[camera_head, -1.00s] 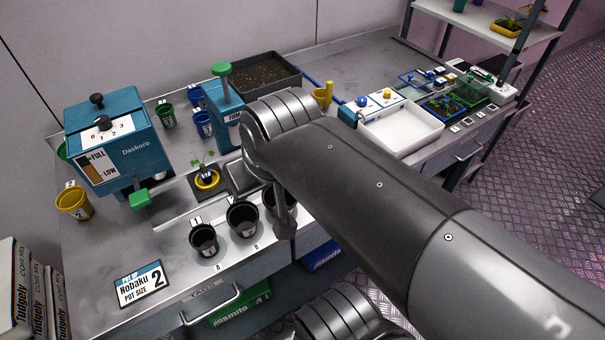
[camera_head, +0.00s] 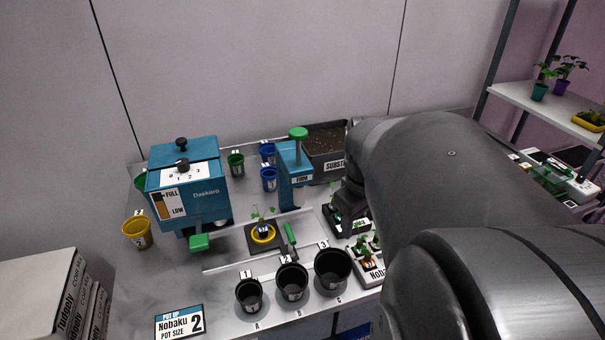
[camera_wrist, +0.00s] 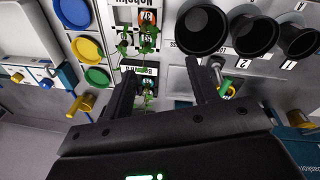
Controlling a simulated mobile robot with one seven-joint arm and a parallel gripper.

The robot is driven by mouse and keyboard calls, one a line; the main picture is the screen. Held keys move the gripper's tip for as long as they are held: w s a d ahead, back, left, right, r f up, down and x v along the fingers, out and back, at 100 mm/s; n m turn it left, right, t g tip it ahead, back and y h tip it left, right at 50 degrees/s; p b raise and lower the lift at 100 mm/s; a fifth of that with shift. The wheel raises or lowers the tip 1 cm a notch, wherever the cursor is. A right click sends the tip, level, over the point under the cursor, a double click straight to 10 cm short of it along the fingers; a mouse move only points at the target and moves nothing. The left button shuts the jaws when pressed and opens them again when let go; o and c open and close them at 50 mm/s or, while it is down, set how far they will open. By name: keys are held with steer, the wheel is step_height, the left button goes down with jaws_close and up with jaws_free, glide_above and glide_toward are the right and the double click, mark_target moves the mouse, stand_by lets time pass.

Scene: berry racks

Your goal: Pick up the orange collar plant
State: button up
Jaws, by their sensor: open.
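In the head view a white holder labelled Nobaku (camera_head: 373,275) stands right of the black pots, partly hidden by my arm. Small green plants with orange-red collars (camera_head: 370,263) sit in it. The orange collars lie beyond the fingertips, and nothing is held.
Three black pots (camera_head: 291,281) stand along the bench front. A seedling in a yellow ring (camera_head: 263,233) sits on the work plate, with a green-handled tool (camera_head: 290,237) beside it. The blue dispenser (camera_head: 187,190) and blue press (camera_head: 295,175) stand behind.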

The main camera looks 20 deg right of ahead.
mark_target(369, 254)
steer(key=shift+n+g+y, duration=0.3)
steer(key=shift+g+y, duration=0.2)
steer(key=shift+g, duration=0.1)
steer(key=d+f, duration=0.1)
steer(key=f, duration=0.3)
steer(key=d+f, duration=0.1)
steer(key=f, duration=0.4)
steer(key=d+f, duration=0.2)
steer(key=f, duration=0.2)
steer(key=shift+s+f, duration=0.1)
steer(key=shift+f, duration=0.2)
steer(key=shift+c, duration=0.2)
steer(key=c, duration=1)
steer(key=shift+r, duration=0.1)
